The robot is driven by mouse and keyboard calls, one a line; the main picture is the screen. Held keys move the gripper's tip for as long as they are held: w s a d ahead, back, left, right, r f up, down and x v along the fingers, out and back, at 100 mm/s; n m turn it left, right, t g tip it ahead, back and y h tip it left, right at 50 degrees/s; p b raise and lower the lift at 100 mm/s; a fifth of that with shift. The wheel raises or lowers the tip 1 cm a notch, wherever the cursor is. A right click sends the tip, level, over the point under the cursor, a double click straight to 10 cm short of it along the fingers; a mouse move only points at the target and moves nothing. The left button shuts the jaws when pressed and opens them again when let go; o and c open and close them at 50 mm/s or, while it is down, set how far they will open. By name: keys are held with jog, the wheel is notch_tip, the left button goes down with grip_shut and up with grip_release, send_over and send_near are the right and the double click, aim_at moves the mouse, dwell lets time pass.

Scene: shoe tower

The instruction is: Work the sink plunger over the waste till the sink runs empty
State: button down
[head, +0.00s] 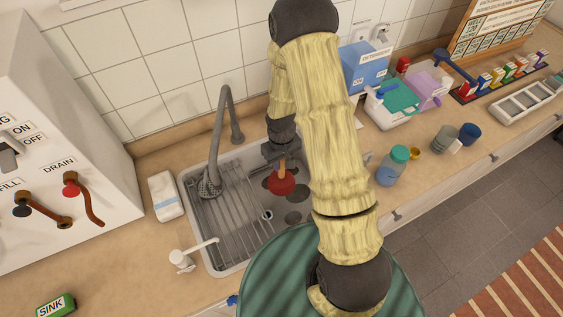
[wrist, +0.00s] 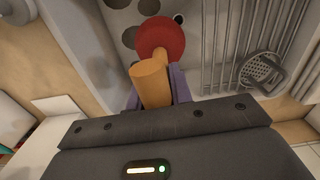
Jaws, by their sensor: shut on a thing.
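The sink plunger has a red cup (head: 281,184) and a wooden handle. My gripper (head: 281,155) is shut on the handle, with the cup hanging below it over the sink (head: 238,264). In the wrist view the purple fingers are on either side of the handle (wrist: 152,84), and the red cup (wrist: 161,38) points away from me. A small ringed hole (head: 267,214), perhaps the waste, is in the sink just below and left of the cup. Whether the cup touches the sink floor, and whether water stands there, I cannot tell.
A grey tap with a spray head (head: 209,187) hangs over the ribbed left part of the sink. A white spout (head: 182,260) stands at the front left. A white packet (head: 165,196) lies left of the sink. A teal-lidded jar (head: 392,166) stands right.

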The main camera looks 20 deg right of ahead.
jog(key=shift+r+p, duration=1.25)
jog(key=shift+r, duration=0.8)
jog(key=shift+f, duration=0.15)
jog(key=w+f+m+b, duration=0.1)
jog(key=f+b, duration=0.2)
jog(key=f, duration=0.2)
jog(key=w+f+b, duration=0.1)
jog(key=f+b, duration=0.3)
jog(key=f, duration=0.1)
jog(key=w+d+f+m+b, duration=0.1)
jog(key=f+b, duration=0.2)
jog(key=f, duration=0.2)
jog(key=shift+w+f+m, duration=0.2)
jog(key=shift+f+m, duration=0.05)
jog(key=shift+m, duration=0.05)
jog(key=shift+r, duration=0.1)
